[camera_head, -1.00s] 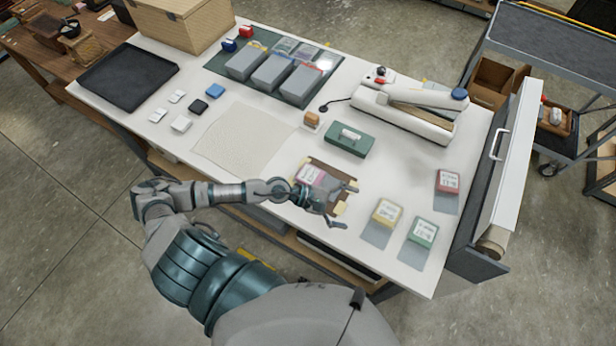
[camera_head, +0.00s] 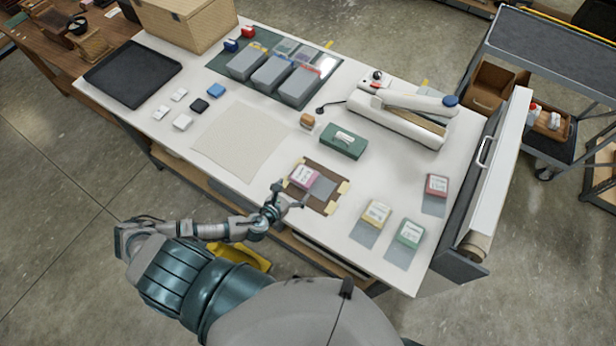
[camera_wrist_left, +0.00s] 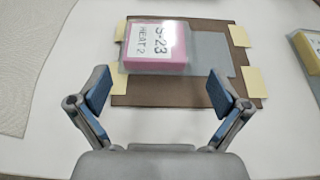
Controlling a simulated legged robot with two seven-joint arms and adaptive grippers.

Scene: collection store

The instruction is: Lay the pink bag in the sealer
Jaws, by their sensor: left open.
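The pink bag (camera_head: 304,176) has a white label and a clear grey flap. It lies on a brown mat (camera_head: 331,206) with pale tape at its corners, near the table's front edge. In the left wrist view the pink bag (camera_wrist_left: 154,44) lies ahead of my left gripper (camera_wrist_left: 155,92), whose two fingers are spread apart with nothing between them. In the head view my left gripper (camera_head: 288,202) is at the mat's near left side, apart from the bag. The sealer (camera_head: 402,115), a long white device with a raised arm, stands at the back right. My right gripper is not in view.
Yellow (camera_head: 376,213), green (camera_head: 409,233) and red (camera_head: 437,185) bags lie to the right. A pale cloth (camera_head: 243,140) lies left. Grey bins (camera_head: 270,75) stand behind.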

